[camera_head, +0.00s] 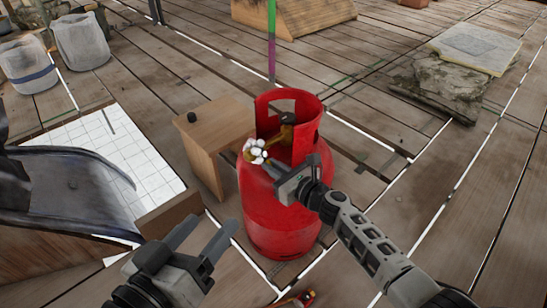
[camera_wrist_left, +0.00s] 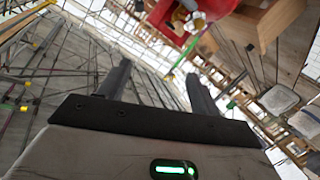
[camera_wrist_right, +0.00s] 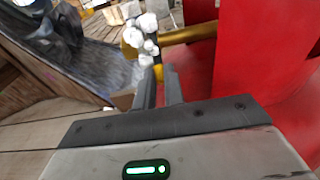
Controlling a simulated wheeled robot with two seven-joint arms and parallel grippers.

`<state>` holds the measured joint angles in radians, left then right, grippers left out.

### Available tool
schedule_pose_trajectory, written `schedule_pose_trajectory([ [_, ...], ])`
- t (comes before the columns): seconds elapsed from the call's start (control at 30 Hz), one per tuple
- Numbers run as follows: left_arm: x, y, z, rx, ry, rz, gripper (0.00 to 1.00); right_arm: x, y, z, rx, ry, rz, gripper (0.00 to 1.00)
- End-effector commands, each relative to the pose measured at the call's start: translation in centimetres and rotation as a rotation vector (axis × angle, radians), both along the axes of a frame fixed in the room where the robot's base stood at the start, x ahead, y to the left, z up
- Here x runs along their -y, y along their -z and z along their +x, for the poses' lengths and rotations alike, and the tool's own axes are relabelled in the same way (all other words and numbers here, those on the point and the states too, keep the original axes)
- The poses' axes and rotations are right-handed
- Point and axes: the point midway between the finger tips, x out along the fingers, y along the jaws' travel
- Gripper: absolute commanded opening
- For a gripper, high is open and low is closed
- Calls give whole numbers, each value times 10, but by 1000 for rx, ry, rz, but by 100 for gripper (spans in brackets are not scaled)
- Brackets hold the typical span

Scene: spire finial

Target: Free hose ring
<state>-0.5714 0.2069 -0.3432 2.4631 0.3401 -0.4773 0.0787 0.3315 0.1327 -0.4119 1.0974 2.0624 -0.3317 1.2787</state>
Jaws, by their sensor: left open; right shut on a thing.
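A red gas cylinder (camera_head: 276,205) stands upright on the plank floor. A brass valve fitting (camera_head: 284,136) shows inside its collar. A white lumpy piece (camera_head: 255,151) sits at the fitting's outer end; it may be the hose ring, but I cannot tell. My right gripper (camera_head: 268,165) is shut on this white piece, beside the collar. The right wrist view shows its fingertips (camera_wrist_right: 160,72) just below the piece (camera_wrist_right: 147,40) and the brass fitting (camera_wrist_right: 190,34). My left gripper (camera_head: 209,232) is open and empty, left of the cylinder and apart from it.
A wooden box (camera_head: 212,140) with a small dark knob (camera_head: 191,117) stands left behind the cylinder. A dark curved object (camera_head: 70,190) is at the left. A small red and yellow item (camera_head: 297,299) lies at the bottom edge.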

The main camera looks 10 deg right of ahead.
Motion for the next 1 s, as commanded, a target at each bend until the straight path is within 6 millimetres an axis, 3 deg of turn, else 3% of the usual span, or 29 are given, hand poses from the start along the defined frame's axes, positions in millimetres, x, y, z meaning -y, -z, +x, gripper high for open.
schedule_pose_trajectory([
  [0.03, -3, -8, -1, -13, -4, 56, 64, 1, -12, -1, -23, 0, -16, 0],
  [0.2, -15, 2, -5, -54, -10, 261, 64, 1, -19, -3, -99, -1, -71, 0],
  [0.47, -33, 44, -10, -359, 6, 388, 64, 2, -28, -4, -236, -2, -169, 0],
  [0.7, -48, -11, -18, -273, -66, 386, 64, 2, -30, -5, -331, -2, -238, 0],
  [1.0, -57, -47, -21, -207, -110, 385, 64, 1, -30, -5, -395, -3, -283, 0],
])
